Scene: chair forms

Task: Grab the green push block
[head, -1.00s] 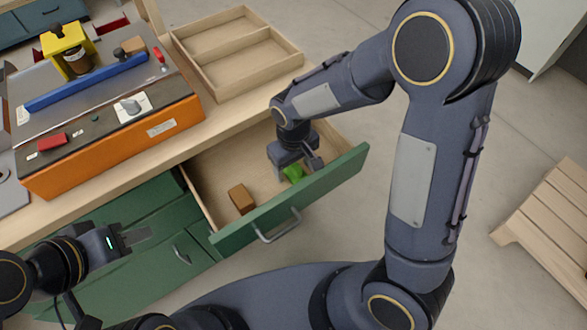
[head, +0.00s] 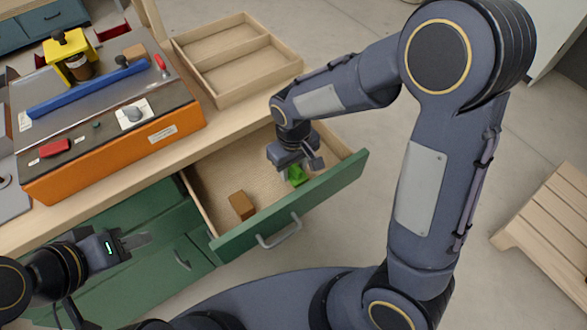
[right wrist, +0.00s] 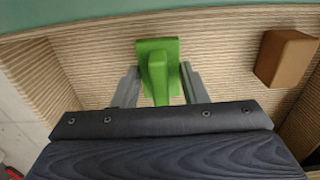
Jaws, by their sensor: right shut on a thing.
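The green push block (head: 297,176) is in the open drawer, near its front panel. In the right wrist view the green push block (right wrist: 158,62) shows a flat base and an upright handle between the two fingers. My right gripper (head: 300,168) reaches down into the drawer. In the right wrist view the right gripper (right wrist: 160,88) is shut on the block's handle. Whether the block touches the drawer floor I cannot tell. My left gripper (head: 135,241) is at the lower left, in front of the green cabinet, away from the block; its finger gap is not clear.
The open drawer (head: 215,170) also holds a brown block (head: 242,205), seen again in the right wrist view (right wrist: 286,58). An orange machine (head: 120,150) and a divided wooden tray (head: 238,58) are on the bench. A wooden pallet (head: 550,215) lies on the floor at right.

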